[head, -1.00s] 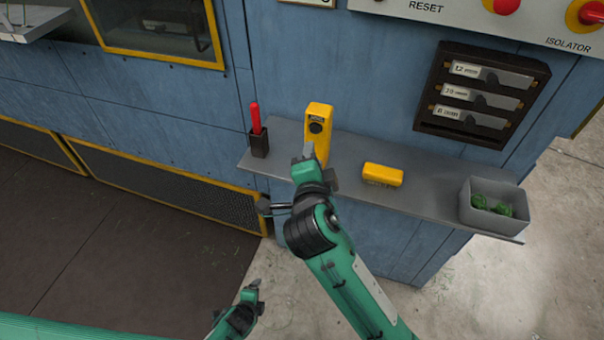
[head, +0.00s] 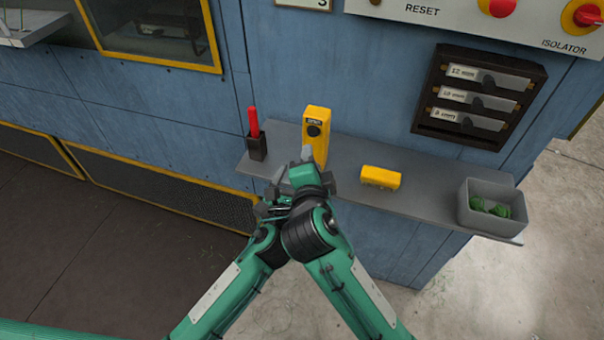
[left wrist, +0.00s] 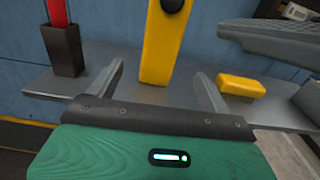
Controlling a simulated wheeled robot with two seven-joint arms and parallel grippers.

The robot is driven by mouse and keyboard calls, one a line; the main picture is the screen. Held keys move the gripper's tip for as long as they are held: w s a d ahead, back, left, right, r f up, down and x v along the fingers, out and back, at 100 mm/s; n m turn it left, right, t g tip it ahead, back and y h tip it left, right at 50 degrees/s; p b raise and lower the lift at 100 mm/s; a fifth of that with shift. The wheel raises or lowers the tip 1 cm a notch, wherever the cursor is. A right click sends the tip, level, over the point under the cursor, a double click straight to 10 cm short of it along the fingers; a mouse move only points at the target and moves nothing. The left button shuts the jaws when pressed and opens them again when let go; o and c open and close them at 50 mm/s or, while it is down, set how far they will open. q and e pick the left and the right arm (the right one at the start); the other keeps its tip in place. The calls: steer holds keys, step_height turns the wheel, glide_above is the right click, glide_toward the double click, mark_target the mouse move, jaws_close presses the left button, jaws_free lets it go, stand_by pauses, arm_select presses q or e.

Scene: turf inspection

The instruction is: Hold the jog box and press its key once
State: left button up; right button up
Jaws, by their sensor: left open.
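The jog box, a tall yellow box (head: 317,122), stands upright on the grey shelf, with a round dark key (head: 314,131) on its front. Its lower part is behind my right gripper in the head view. My left gripper (head: 281,181) is in front of the shelf, left of my right gripper. In the left wrist view its fingers (left wrist: 160,76) are apart and empty, with the jog box (left wrist: 158,50) beyond and between them. My right gripper (head: 312,170) is in front of the jog box; I cannot tell whether its fingers are open. It also shows large in the left wrist view (left wrist: 285,42).
The grey shelf (head: 428,190) carries a red stick in a dark holder (head: 257,146) left of the jog box. A low yellow block (head: 381,177) and a grey bin (head: 491,208) with green items are to the right. A dark label rack (head: 479,97) hangs above.

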mark_target(318, 139)
arm_select(q)
steer(key=x, duration=0.9)
steer(key=r+x, duration=0.1)
steer(key=x, duration=0.3)
steer(key=shift+w+d, duration=0.15)
steer(key=shift+w, duration=0.2)
steer(key=c, duration=1.3)
arm_select(e)
steer(key=shift+c, duration=0.3)
jaws_close()
